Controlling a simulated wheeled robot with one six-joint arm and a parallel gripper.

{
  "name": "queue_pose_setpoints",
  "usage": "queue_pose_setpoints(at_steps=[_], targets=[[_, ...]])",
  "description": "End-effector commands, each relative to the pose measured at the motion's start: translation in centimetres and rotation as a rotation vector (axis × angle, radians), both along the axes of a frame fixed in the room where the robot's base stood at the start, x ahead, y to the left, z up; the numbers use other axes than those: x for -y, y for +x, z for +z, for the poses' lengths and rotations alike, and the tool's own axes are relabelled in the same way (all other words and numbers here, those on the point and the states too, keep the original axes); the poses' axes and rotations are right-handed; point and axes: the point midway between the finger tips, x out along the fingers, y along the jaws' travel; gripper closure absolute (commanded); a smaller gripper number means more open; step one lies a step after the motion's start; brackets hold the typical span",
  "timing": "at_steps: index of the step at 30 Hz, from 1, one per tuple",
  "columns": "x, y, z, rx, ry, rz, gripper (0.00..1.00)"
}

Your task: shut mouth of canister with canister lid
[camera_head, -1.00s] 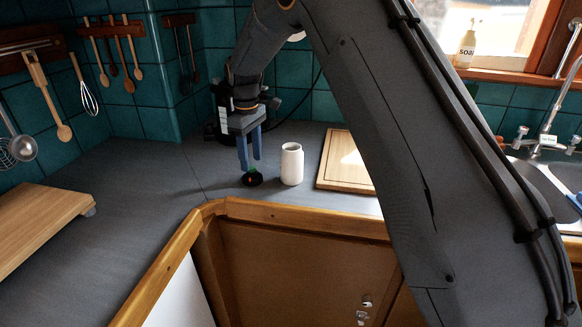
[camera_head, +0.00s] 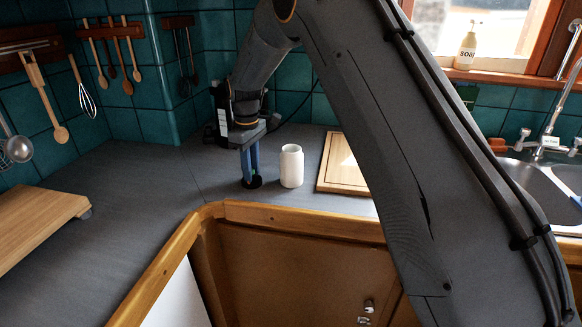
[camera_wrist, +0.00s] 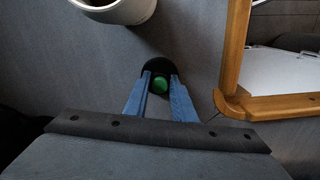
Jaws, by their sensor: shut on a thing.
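The canister (camera_head: 291,167) is a white, upright, open-topped vessel on the grey counter. Its open mouth also shows at the top of the wrist view (camera_wrist: 112,8). The canister lid (camera_head: 252,182) is a dark disc on the counter just left of the canister. In the wrist view the lid (camera_wrist: 157,66) shows a green knob between the fingers. My gripper (camera_head: 251,176) points down over the lid, its blue fingers shut on the green knob. The fingers hide part of the lid in the head view.
A wooden board (camera_head: 342,172) lies right of the canister. Another board (camera_head: 35,215) lies at the left. The counter's wooden front edge (camera_head: 290,215) runs close before the canister. A sink (camera_head: 545,185) is at the far right.

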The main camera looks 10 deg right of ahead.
Motion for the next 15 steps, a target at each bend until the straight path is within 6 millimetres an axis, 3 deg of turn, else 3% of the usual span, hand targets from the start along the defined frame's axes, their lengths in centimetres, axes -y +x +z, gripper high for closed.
queue_pose_setpoints(at_steps=[15], targets=[[0.01, 0.01, 0.76, 0.000, 0.000, 0.000, 1.00]])
